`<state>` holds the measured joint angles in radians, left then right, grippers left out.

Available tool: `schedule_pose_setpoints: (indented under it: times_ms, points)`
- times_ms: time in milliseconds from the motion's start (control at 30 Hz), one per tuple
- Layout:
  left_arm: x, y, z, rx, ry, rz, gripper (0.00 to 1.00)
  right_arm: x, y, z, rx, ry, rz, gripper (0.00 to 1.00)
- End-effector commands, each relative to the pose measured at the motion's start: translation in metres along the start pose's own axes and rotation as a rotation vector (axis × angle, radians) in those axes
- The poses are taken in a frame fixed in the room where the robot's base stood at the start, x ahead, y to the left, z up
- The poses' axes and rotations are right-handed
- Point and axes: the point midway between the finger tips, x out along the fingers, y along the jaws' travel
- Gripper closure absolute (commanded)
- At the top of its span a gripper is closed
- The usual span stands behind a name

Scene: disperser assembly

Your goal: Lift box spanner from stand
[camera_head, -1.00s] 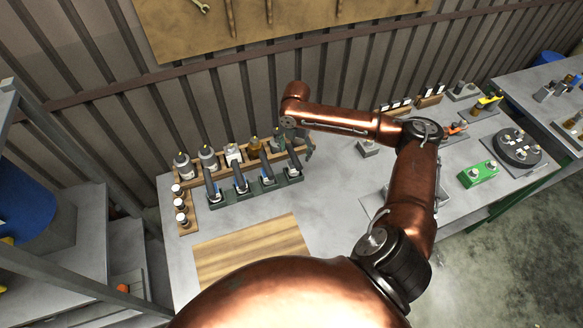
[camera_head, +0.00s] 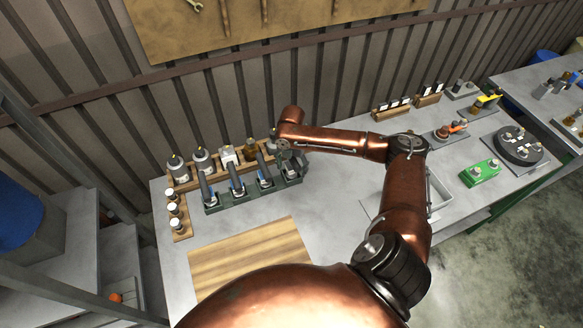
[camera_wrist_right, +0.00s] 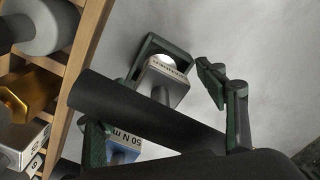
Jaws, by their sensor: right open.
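A dark green stand (camera_head: 228,201) holds several upright dark-handled tools in a row near the table's back left. I cannot tell for certain which is the box spanner. My right gripper (camera_head: 291,162) is low over the stand's right end, partly hidden by its own wrist. In the right wrist view a dark cylindrical handle (camera_wrist_right: 115,107) crosses in front of the open gripper; one green finger (camera_wrist_right: 212,82) stands apart on its right. Behind the handle are a silver block (camera_wrist_right: 163,82) with a printed label and a second one marked 50 N m (camera_wrist_right: 123,147). My left gripper is not visible.
A wooden rack (camera_head: 184,184) with several metal parts stands right behind the stand. A small wooden holder (camera_head: 181,231) with white-topped pieces is at its left. A wooden board (camera_head: 245,258) lies in front. A grey tray (camera_head: 440,192) is partly behind my right arm.

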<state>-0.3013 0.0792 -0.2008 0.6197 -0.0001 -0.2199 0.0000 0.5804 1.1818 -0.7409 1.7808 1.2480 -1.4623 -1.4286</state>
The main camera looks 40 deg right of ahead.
Motion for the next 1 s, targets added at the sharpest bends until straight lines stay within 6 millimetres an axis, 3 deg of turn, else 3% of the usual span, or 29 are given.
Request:
schedule_pose_setpoints:
  times_ms: [267, 1000]
  points:
    - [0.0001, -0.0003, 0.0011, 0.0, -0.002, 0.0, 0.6, 0.0061, 0.0001, 0.0, 0.0, -0.001, 0.0, 0.35]
    - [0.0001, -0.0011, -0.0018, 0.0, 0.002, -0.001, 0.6, 0.0058, 0.0, 0.0001, 0.0, -0.001, 0.0, 0.86]
